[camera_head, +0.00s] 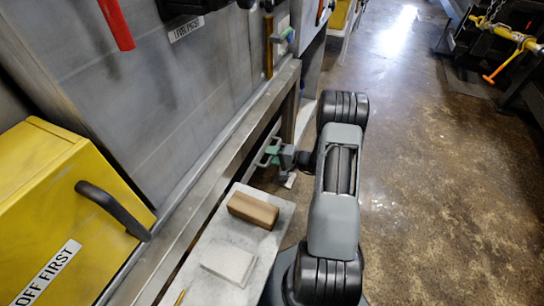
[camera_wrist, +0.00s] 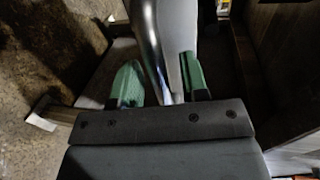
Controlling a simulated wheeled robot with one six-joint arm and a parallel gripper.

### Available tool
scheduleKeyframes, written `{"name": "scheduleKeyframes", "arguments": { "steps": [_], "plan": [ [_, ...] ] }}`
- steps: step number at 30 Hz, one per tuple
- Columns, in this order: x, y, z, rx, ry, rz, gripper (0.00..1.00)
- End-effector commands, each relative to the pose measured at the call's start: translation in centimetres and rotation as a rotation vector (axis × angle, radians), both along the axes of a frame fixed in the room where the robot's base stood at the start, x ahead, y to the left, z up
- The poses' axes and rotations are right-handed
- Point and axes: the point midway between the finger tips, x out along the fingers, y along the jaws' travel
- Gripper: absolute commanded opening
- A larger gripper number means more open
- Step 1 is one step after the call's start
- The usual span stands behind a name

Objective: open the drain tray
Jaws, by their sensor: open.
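My gripper (camera_wrist: 160,82) has green fingertips and is open. A shiny, curved metal bar (camera_wrist: 160,40), which looks like a handle, passes between the fingertips in the wrist view. The right fingertip looks very close to the bar; I cannot tell if it touches. In the head view my gripper (camera_head: 270,152) is low beside the machine's frame, past the far end of a small side table. The drain tray itself cannot be clearly made out; the frame and my arm hide much of that area.
The side table (camera_head: 215,283) holds a wooden block (camera_head: 253,209) and a pale slab (camera_head: 230,262). A yellow cover (camera_head: 60,215) with a black handle is at left. The grey machine panel (camera_head: 150,95) rises above. The floor (camera_head: 440,200) at right is clear.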

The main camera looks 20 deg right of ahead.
Motion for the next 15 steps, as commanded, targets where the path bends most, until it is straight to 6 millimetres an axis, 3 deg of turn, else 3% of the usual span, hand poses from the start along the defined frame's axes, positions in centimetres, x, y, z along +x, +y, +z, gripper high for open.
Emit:
{"name": "scheduleKeyframes", "arguments": {
  "steps": [9, 15],
  "plan": [
    [0.11, 0.1, -0.04, 0.001, 0.001, 0.0, 0.41],
    [0.1, 0.09, -0.04, 0.001, 0.001, 0.0, 0.22]
  ]
}}
